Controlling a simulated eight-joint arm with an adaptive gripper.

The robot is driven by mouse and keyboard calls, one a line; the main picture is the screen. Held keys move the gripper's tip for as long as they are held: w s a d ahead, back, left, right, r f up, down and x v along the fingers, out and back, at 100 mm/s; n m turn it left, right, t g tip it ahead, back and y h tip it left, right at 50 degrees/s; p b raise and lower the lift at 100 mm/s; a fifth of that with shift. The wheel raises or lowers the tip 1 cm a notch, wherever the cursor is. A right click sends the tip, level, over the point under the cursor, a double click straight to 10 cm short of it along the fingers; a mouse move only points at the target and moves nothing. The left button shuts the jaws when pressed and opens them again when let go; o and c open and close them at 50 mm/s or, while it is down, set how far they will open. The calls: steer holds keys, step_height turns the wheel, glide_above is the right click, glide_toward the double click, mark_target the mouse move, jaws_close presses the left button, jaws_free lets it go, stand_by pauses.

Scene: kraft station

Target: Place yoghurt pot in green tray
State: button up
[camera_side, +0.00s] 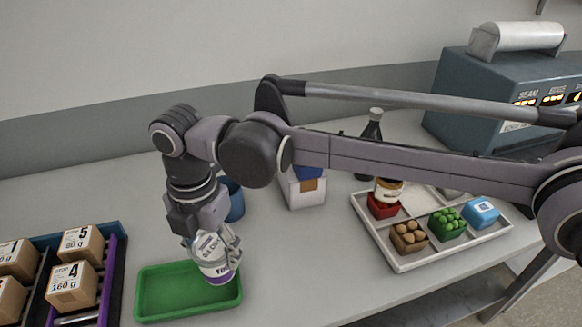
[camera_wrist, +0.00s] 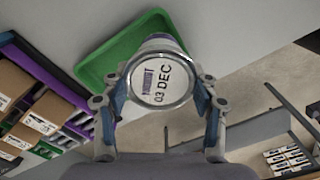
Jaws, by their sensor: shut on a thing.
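The yoghurt pot (camera_side: 212,254) is white with a purple band and a silvery lid. My gripper (camera_side: 213,252) is shut on the pot and holds it over the right end of the green tray (camera_side: 165,293). In the wrist view the pot's lid (camera_wrist: 160,83), marked 03 DEC, sits between the two fingers of my gripper (camera_wrist: 160,105). The green tray (camera_wrist: 98,68) shows behind it at the upper left. The visible part of the tray is empty. I cannot tell whether the pot touches the tray floor.
Cardboard boxes (camera_side: 76,243) stand in a purple and blue rack at the left. A blue cup (camera_side: 236,200) and a white carton (camera_side: 303,190) stand behind the gripper. A pale sectioned tray (camera_side: 403,266) with food items is at the right. The table between is clear.

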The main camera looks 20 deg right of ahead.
steer(key=shift+f, duration=0.6)
steer(key=o, duration=1.4)
